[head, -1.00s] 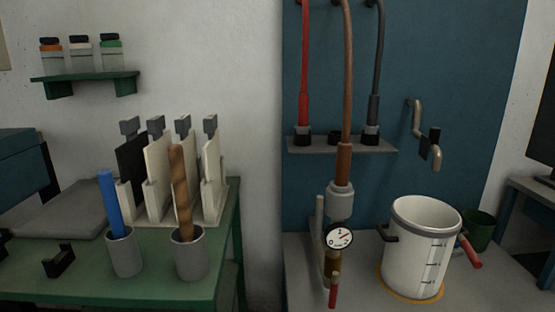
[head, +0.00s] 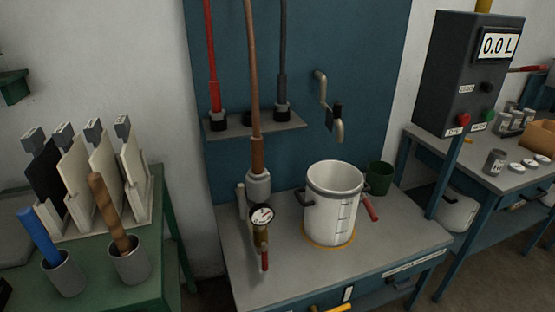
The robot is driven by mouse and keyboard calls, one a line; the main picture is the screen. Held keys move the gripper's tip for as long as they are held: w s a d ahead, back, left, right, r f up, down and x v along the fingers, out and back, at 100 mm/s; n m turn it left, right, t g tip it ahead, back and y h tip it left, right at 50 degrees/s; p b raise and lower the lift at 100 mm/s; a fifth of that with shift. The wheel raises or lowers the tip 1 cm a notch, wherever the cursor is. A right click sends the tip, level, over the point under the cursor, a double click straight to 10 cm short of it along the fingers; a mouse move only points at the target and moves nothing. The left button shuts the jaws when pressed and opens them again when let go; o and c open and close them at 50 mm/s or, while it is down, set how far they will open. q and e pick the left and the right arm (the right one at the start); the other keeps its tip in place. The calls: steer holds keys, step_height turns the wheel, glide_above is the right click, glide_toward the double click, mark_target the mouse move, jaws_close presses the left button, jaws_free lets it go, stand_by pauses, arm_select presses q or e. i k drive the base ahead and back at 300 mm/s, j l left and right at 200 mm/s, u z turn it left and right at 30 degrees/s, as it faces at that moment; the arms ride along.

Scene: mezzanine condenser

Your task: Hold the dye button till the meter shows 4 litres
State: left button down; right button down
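The meter (head: 470,70) is a dark grey box on a post at the upper right. Its white display (head: 499,45) reads 0.0 L. A red button (head: 464,119) and a green button (head: 488,116) sit low on its front, with small labels under them that I cannot read clearly. A dark knob (head: 487,88) is above them, beside another small label. I cannot tell which button is the dye button. A white graduated pail (head: 331,215) stands upright on the grey bench. Neither gripper is in view.
A bent pipe spout (head: 331,100) projects from the blue panel above the pail. A round gauge (head: 262,215) with a red lever stands left of the pail. A dark green cup (head: 379,178) is behind it.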

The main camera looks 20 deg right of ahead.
mark_target(462, 120)
steer(key=z, duration=1.65)
